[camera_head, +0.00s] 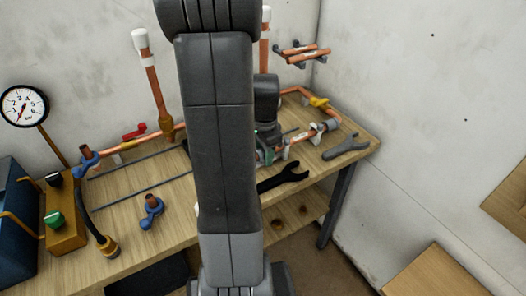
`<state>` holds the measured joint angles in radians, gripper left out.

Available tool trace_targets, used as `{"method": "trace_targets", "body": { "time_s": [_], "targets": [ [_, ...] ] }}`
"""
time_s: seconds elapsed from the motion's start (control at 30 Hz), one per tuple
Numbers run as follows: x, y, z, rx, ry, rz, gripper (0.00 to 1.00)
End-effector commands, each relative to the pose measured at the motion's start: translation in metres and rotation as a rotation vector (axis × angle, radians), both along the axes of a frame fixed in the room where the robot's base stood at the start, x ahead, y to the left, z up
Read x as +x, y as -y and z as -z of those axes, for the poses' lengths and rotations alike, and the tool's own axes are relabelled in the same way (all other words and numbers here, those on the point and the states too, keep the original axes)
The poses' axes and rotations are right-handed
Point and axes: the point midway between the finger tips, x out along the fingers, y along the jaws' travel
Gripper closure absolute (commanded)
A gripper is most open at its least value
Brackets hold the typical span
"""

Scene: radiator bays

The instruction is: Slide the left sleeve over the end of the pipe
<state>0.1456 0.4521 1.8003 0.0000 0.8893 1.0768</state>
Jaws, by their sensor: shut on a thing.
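My gripper (268,151) is at the bench's right half, beyond my arm, which hides part of it. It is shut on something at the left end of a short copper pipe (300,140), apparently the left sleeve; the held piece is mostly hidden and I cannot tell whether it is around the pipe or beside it. The short pipe lies across pale clips (314,138). A grey collar (333,124) sits at its right end.
Wrenches lie on the bench (175,205), a black one (284,178) in front of the pipe and a grey one (346,147) to its right. A copper pipe (155,85) rises at the back left. A blue valve fitting (151,213) stands on the left.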

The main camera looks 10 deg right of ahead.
Motion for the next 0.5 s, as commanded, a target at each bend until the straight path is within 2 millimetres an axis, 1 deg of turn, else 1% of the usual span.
{"method": "trace_targets", "body": {
  "time_s": [0.17, 0.5],
  "targets": [
    [0.002, 0.005, 0.0, 0.0, 0.0, 0.001, 0.8],
    [0.009, 0.025, -0.001, -0.001, 0.001, 0.001, 0.8]
  ]
}}
